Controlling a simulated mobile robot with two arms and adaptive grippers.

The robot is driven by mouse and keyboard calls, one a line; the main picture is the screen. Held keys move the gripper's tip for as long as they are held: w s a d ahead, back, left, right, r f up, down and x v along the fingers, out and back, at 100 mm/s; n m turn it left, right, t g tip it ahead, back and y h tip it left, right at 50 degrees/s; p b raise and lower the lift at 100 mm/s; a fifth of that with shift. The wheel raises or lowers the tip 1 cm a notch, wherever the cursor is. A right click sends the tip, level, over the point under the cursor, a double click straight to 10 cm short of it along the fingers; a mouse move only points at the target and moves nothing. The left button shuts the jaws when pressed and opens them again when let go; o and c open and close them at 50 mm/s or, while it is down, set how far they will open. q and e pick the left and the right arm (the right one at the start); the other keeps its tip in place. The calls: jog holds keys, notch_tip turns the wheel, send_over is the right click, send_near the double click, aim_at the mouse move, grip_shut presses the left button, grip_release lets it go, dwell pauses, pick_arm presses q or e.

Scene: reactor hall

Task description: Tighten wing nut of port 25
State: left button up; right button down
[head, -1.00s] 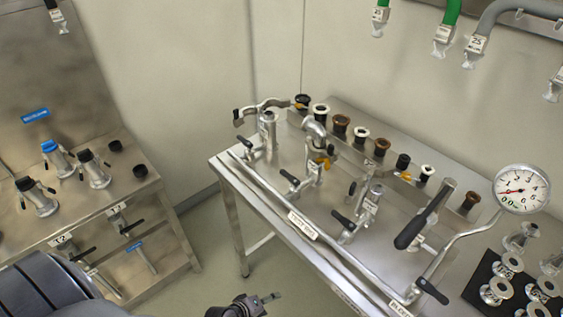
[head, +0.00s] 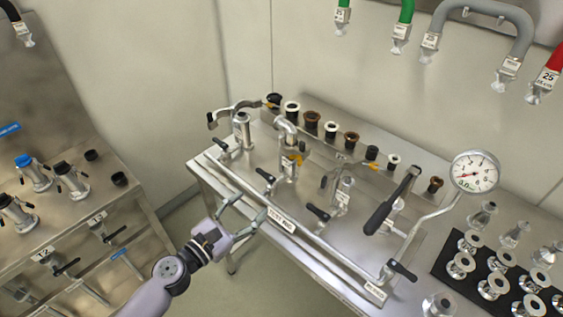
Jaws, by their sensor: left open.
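The steel bench (head: 330,262) carries a manifold with several upright ports. One port (head: 242,130) stands at the left with a curved silver piece (head: 232,108) by its top. The middle port (head: 289,165) carries a silver elbow (head: 286,130) and a small yellow-orange part (head: 298,160). A third port (head: 343,195) stands to its right. The port numbers are too small to read, so I cannot tell which is port 25 or make out its wing nut. My left gripper (head: 249,205) is open and empty at the bench's front left edge. My right gripper is not in view.
A pressure gauge (head: 474,172) rises at the right on a bent pipe. Black-handled valves line the front rail (head: 270,228). Brown, black and white fittings stand along the back. Hoses, one red (head: 553,62), hang above. Silver flanges sit on a black mat (head: 449,262).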

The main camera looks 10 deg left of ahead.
pick_arm(q)
jog(key=r, duration=0.2)
jog(key=p, duration=0.3)
send_near(291, 164)
jog(key=shift+n+h, duration=0.3)
jog(key=shift+n, duration=0.1)
jog(key=x, duration=1)
jog(key=shift+a+f, duration=0.1)
jog(key=shift+f, duration=0.05)
jog(key=shift+c, duration=0.5)
jog(key=c, duration=1.1)
